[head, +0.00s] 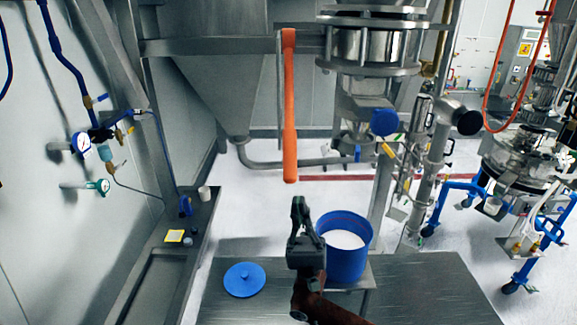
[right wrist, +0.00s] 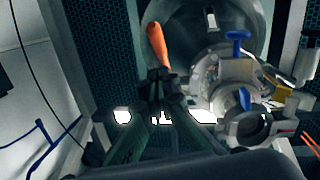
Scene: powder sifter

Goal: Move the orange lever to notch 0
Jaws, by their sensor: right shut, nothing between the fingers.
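The orange lever (head: 290,110) hangs straight down in the middle of the head view, beside the steel hopper. Its lower end also shows in the right wrist view (right wrist: 156,42), beyond my fingertips. My right gripper (head: 299,205) is shut and empty, below the lever's lower end in the head view. In the right wrist view the closed fingertips (right wrist: 158,80) overlap the lever's lower end; I cannot tell whether they touch it. No notch marks or numbers can be read. My left gripper is not in view.
A blue bucket of white powder (head: 345,262) stands on the steel table (head: 430,285) just right of my right gripper. A blue lid (head: 244,279) lies to its left. Steel pipework with a blue knob (head: 384,122) is right of the lever. Space left of the lever's lower end looks clear.

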